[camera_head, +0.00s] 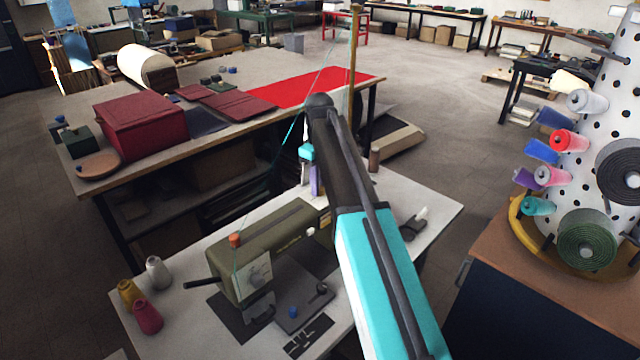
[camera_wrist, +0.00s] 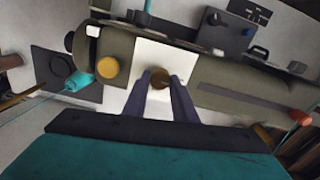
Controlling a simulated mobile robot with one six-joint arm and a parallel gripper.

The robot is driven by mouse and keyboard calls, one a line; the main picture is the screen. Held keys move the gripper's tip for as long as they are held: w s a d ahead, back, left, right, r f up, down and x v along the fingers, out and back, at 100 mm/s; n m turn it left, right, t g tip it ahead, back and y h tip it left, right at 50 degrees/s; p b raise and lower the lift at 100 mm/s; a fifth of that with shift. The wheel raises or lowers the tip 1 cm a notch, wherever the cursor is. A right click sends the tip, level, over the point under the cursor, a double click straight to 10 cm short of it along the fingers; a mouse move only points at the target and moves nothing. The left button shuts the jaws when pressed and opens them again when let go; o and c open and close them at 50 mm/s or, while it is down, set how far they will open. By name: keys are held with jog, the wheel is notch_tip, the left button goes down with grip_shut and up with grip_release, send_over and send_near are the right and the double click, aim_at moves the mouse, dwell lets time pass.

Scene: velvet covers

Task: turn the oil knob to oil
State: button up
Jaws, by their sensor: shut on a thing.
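The olive sewing machine (camera_head: 280,240) stands on a pale table. It also shows close up in the wrist view (camera_wrist: 240,85), with a white plate (camera_wrist: 165,52) on it. A brown round knob (camera_wrist: 159,74) sits at the plate's lower part. My gripper (camera_wrist: 160,82) has its two dark purple fingers shut on this knob, one on each side. In the head view my gripper (camera_head: 314,181) points down behind the machine's right end, and the knob is hidden there. I see no readable oil marking, and the knob's setting cannot be told.
A yellow round part (camera_wrist: 108,67) sits left of the plate. Thread cones (camera_head: 148,317) stand at the table's left corner. A thread stand (camera_head: 353,80) rises behind my arm. A spotted spool tower (camera_head: 590,150) is at the right. Open floor lies beyond.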

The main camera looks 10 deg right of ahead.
jog(key=shift+w+r, duration=0.1)
jog(key=shift+w, duration=0.05)
jog(key=o, duration=1.1)
jog(key=shift+c, duration=0.2)
notch_tip(320, 180, up, 14)
jog(key=b, duration=0.4)
